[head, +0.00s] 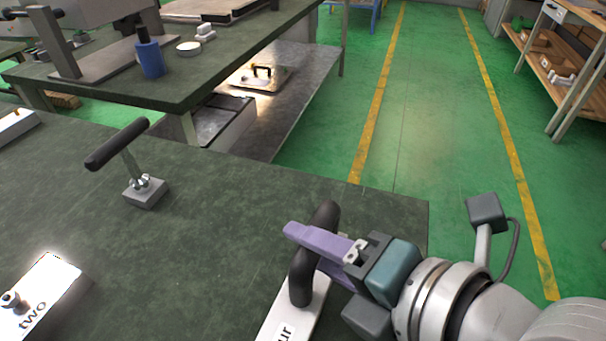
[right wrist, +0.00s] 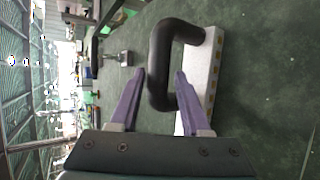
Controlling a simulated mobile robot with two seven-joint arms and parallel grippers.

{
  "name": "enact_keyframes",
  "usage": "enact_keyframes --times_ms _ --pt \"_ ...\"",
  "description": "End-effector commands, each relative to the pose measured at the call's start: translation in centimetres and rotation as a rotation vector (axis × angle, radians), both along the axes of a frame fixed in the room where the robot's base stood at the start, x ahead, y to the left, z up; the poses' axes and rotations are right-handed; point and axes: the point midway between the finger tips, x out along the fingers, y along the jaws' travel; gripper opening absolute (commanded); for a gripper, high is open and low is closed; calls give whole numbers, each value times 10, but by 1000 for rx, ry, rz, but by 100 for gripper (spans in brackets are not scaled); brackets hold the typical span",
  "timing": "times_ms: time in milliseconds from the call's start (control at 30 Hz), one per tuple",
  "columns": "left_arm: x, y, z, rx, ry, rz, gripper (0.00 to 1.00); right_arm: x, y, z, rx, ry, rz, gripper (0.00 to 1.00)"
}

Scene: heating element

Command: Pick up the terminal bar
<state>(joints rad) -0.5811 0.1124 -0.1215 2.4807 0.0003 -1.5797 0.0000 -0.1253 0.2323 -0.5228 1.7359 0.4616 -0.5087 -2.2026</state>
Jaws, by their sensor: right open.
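A white bar (head: 310,308) with a black loop handle (head: 301,284) lies on the dark green table at the bottom of the head view; its label is cut off and ends in "ur". I take it for the terminal bar. The right wrist view shows the white bar (right wrist: 212,75) and its handle (right wrist: 162,60) upright. My right gripper (head: 311,250) is open, its purple fingers on either side of the handle. In the right wrist view the gripper (right wrist: 160,73) shows the handle's grip between the fingertips, with small gaps. My left gripper is out of view.
A white plate (head: 48,290) marked "two" lies at the lower left. A clamp with a black handle (head: 118,145) stands on a grey block behind it. The table's right edge is close to my right arm. A second table (head: 180,85) stands behind.

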Motion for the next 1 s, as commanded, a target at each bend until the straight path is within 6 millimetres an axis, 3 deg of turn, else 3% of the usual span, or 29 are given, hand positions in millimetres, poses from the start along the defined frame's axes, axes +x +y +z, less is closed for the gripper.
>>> enact_keyframes --times_ms 200,533,933,1000 --pt "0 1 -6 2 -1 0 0 16 21 -16 2 0 -4 47" --pt "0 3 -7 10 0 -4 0 21 25 -19 0 0 -2 47" --pt "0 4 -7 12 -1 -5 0 20 25 -19 -1 0 -2 2" --pt "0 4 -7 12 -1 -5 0 20 25 -19 -1 0 -2 0"
